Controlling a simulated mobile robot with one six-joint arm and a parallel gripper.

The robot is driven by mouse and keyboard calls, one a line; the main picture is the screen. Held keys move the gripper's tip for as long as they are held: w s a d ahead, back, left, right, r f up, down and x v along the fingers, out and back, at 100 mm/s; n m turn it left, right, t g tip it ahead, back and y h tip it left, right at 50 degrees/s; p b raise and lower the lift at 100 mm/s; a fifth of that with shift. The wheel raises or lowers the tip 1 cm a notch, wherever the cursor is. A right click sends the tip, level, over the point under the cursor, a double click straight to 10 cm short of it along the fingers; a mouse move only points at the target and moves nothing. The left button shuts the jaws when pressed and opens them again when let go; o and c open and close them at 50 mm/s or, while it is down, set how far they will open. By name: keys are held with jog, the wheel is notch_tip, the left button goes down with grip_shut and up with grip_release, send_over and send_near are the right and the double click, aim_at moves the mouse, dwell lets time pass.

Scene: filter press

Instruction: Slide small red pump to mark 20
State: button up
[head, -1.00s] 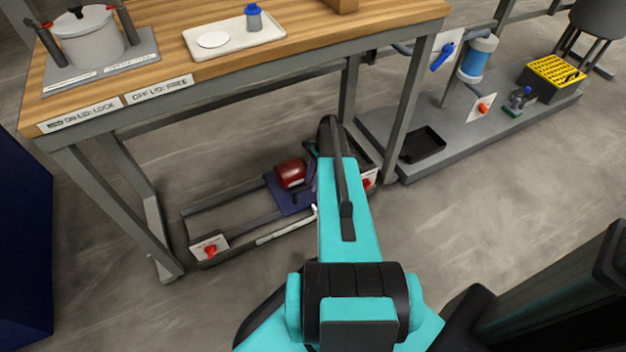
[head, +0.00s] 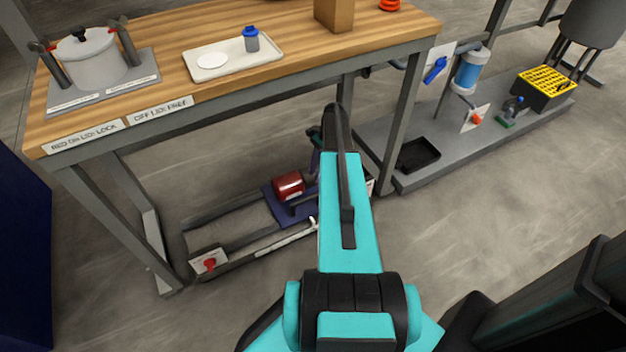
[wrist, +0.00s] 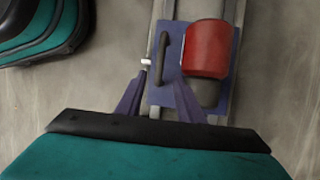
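The small red pump (head: 289,186) sits on a blue sliding plate (head: 273,204) on two rails (head: 225,214) under the workbench, toward their right end. A white pointer (head: 313,222) stands by a pale scale strip (head: 285,238) along the front rail; its marks are too small to read. In the wrist view the red pump (wrist: 206,48) lies right of a black handle (wrist: 163,58) on the plate. My gripper (wrist: 159,82) is open, its two purple fingers apart at the handle's near end, one on either side in the picture; contact cannot be told. My arm hides most of the gripper in the head view.
The workbench top (head: 290,48) and its legs (head: 128,195) frame the rails from above and the sides. A plate with a red knob (head: 210,264) is at the rails' left end. A grey platform (head: 430,172) with a black tray (head: 419,154) stands at right. Open floor lies in front.

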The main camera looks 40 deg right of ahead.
jog(key=shift+v, duration=1.7)
jog(key=shift+p, duration=0.3)
